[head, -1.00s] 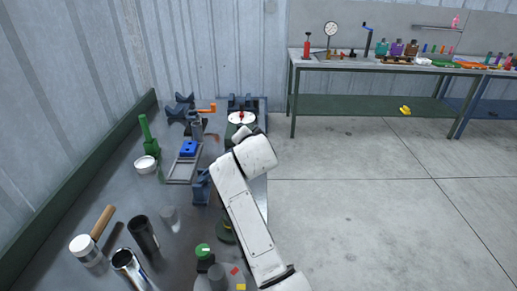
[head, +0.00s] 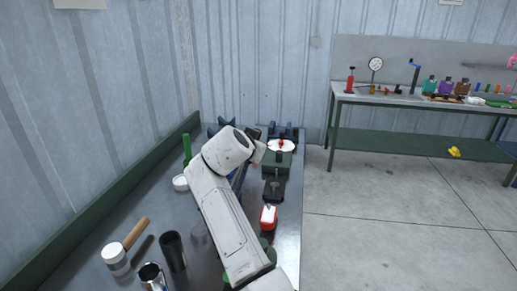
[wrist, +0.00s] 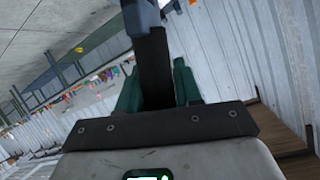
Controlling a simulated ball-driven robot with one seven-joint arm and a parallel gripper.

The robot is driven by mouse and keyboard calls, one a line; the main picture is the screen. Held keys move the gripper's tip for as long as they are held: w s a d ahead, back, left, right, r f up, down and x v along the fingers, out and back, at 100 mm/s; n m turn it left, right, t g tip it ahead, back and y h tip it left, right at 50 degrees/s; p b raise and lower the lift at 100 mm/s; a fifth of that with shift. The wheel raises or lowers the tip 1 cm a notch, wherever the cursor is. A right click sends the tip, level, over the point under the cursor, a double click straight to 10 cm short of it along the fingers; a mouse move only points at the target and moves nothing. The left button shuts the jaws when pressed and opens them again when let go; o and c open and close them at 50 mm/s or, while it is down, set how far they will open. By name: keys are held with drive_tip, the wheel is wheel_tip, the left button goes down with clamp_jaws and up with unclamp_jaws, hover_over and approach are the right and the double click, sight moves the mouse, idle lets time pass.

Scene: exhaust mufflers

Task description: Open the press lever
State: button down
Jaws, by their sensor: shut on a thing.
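In the wrist view, my gripper (wrist: 157,88) has its two teal fingers on either side of a dark bar. The bar appears to be the grip of the press lever (wrist: 155,60), with a blue-grey part (wrist: 140,14) at its far end. The gripper is shut on this bar, which stands up between the fingers. In the head view, my white arm reaches over the bench to its far end. My gripper there is mostly hidden behind the wrist. The press body is largely covered by my arm, so the lever's angle cannot be told.
A second workbench (head: 420,146) stands at the back right.

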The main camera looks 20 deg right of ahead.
drive_tip(key=shift+a, duration=0.1)
drive_tip(key=c, duration=0.8)
unclamp_jaws()
drive_tip(key=shift+c, duration=0.2)
drive_tip(key=b+v, duration=0.1)
drive_tip(key=v, duration=0.9)
drive_tip(key=shift+s+a+b, duration=0.2)
drive_tip(key=shift+s+b, duration=0.05)
drive_tip(key=shift+b, duration=0.1)
